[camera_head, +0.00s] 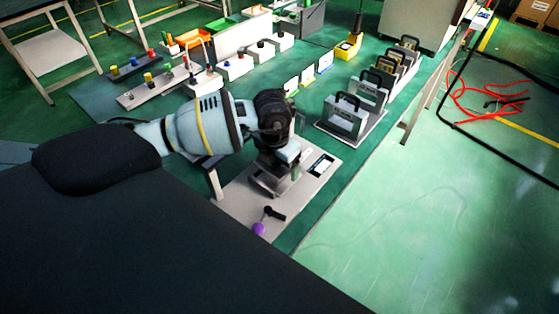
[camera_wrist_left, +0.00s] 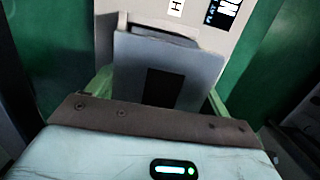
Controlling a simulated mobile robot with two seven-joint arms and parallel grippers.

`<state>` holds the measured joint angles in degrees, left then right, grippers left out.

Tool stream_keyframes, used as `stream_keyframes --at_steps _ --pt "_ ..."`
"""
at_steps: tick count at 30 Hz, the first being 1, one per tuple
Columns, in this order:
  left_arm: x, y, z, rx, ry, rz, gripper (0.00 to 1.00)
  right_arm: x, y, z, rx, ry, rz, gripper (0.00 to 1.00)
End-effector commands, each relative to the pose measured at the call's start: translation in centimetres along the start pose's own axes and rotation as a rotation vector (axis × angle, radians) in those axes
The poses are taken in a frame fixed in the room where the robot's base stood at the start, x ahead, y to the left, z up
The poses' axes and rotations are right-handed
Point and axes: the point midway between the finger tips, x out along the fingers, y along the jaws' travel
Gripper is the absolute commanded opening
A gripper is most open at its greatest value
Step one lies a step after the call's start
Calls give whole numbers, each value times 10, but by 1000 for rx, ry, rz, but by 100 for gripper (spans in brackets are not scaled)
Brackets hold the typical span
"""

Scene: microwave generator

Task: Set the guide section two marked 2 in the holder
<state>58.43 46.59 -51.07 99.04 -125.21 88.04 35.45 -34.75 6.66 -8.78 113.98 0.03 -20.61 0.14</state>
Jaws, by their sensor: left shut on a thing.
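My left gripper (camera_head: 282,158) is over a light grey base plate (camera_head: 318,185) at the front of the green table. It is shut on a grey block with a dark square on its face, seen between the green fingers in the left wrist view (camera_wrist_left: 190,65). I take this block as the guide section, but no 2 can be read on it. The plate, which may be the holder, also shows behind the block (camera_wrist_left: 215,30), with black-and-white labels. The gripper and arm hide much of the plate, and I cannot tell whether the block touches it. My right gripper is not in view.
Several grey blocks with black handles (camera_head: 345,120) stand in a row at the right. White switch boxes (camera_head: 235,67) stand farther back. Bare green table lies along the right edge.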

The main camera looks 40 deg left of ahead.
Motion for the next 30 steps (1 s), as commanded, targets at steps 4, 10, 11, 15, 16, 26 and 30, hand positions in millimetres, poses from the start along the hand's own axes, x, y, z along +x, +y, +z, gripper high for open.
stream_keyframes --at_steps 4,10,11,15,16,26,30 --pt "-1 0 1 0 -2 0 97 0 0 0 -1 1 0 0" --pt "0 0 0 0 2 0 100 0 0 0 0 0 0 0" --pt "0 0 0 0 2 0 100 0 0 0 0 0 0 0" --pt "-8 0 0 0 0 0 100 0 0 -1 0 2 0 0" --pt "-11 0 0 0 -1 1 100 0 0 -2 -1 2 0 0" --pt "-63 0 1 0 -5 1 100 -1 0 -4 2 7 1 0" --pt "-75 0 0 0 -2 0 100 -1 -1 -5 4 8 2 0"
